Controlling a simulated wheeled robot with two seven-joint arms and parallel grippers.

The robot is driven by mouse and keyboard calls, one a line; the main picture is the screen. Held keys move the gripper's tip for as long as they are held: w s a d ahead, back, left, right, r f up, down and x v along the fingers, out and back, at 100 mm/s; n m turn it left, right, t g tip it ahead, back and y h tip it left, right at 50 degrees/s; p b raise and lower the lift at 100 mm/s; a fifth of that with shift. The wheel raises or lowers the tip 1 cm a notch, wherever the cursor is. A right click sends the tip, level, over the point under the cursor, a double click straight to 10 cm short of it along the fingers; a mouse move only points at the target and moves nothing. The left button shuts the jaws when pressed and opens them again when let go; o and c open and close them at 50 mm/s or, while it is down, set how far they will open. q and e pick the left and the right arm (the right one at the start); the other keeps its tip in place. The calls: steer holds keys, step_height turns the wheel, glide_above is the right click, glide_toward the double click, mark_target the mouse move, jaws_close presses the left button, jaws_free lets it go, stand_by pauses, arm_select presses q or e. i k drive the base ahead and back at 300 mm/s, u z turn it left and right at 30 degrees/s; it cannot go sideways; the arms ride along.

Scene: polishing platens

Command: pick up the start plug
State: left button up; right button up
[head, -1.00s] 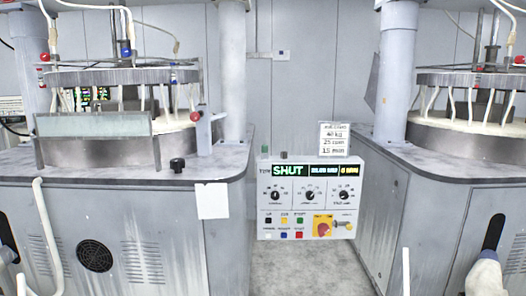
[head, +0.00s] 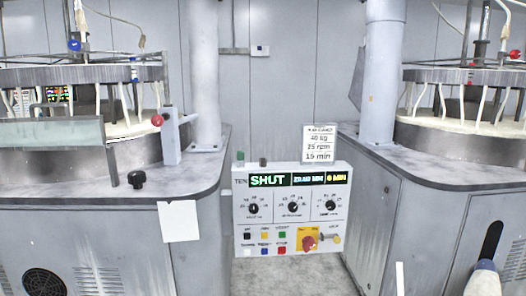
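A small black plug-like knob (head: 136,179) stands upright on the left machine's grey top, near its front edge; it is the only loose plug shape I see, and no label on it can be read. The control box (head: 240,205) between the machines has a lit display (head: 270,180) reading SHUT. Below are three dials and two rows of coloured buttons, with a green button (head: 282,235) in the upper row. A green peg (head: 240,157) and a dark peg (head: 263,161) stand on the box's top.
A red-ball lever (head: 158,120) rises behind the knob, near the pillar (head: 205,80). A clear guard (head: 50,133) fronts the left platen. A blank white sheet (head: 179,221) hangs from the table edge. A card (head: 319,143) reads 40 kg, 25 rpm, 15 min. The right machine (head: 430,160) flanks the box.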

mark_target(241, 153)
steer(key=u, duration=0.35)
steer(key=i, duration=1.55)
steer(key=u, duration=0.75)
